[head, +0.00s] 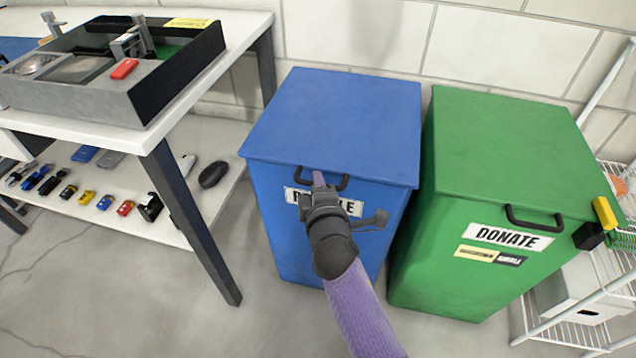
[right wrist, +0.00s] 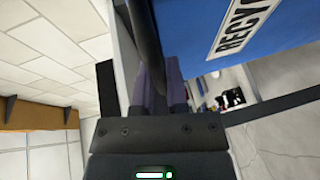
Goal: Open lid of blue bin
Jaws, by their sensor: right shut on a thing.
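The blue bin (head: 335,115) stands on the floor in the middle of the head view, its flat lid lying closed on top. A black handle (head: 342,183) is on its front, above a white label whose middle is hidden by my gripper. My right gripper (head: 319,182) is at the front of the bin, shut on the handle. In the right wrist view the fingers (right wrist: 160,90) close around the dark handle bar (right wrist: 141,35), with the blue front and part of the label (right wrist: 245,28) beside it. My left gripper is not in view.
A green bin (head: 500,145) marked DONATE stands close to the right. A white table (head: 165,135) with a dark divided tray (head: 150,90) is at the left, small items on its lower shelf. A white wire rack (head: 600,270) stands at far right. Floor in front is clear.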

